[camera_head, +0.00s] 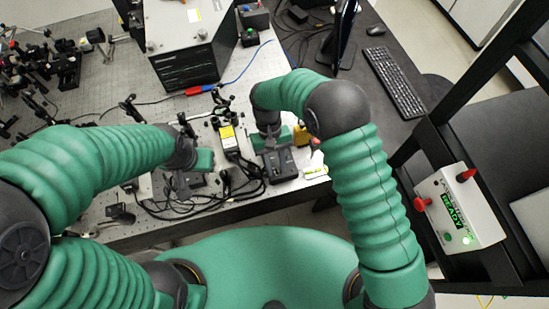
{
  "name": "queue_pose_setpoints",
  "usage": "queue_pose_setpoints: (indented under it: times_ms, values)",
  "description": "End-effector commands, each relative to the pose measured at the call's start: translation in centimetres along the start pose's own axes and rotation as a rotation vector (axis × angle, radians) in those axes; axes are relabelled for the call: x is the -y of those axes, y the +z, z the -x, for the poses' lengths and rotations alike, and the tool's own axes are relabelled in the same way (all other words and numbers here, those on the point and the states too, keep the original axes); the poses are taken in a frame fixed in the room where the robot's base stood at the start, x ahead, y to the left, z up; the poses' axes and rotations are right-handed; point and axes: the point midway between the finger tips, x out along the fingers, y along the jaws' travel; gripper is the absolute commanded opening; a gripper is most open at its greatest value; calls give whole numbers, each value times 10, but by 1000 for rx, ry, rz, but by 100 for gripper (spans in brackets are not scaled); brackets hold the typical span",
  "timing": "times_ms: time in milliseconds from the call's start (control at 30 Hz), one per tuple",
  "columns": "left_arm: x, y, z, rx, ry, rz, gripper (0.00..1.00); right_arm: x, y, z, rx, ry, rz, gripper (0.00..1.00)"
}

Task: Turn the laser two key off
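A black control box (280,165) sits near the front edge of the bench, with cables at its left side. A second dark box (191,181) lies further left, partly hidden by my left gripper. I cannot tell which box is laser two, and no key can be made out. My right gripper (278,140) is just behind and above the right box; its fingers are small and partly hidden by my arm. My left gripper (192,163) is over the left box. I cannot tell whether either gripper touches a box, or how far the fingers are apart.
Tangled black cables (240,180) run between the boxes. A yellow-labelled module (228,137) stands behind them. A large grey instrument (185,45) stands at the back. A keyboard (394,83) and monitor (342,35) are at right. A white laser sign box (459,208) is mounted on the right frame.

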Motion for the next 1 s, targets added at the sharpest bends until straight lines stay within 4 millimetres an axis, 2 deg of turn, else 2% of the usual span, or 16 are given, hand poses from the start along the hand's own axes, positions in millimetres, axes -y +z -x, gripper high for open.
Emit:
queue_pose_setpoints:
  times_ms: [167, 500, 600, 767, 1000]
  values:
    - [0, 2, -10, 0, 0, 0, 0, 0, -2, 27, -9, -1, -1, 28]
    - [0, 6, -27, 0, 0, 0, 0, 2, -1, 125, -6, -1, 0, 28]
    - [0, 7, -28, 0, 0, 0, 0, 2, 0, 147, -4, -1, 1, 28]
    - [0, 7, -29, 0, 0, 0, 0, 2, 2, 164, -1, 0, 1, 28]
    - [0, 7, -28, 0, 0, 0, 0, 2, 2, 166, 0, 1, 0, 28]
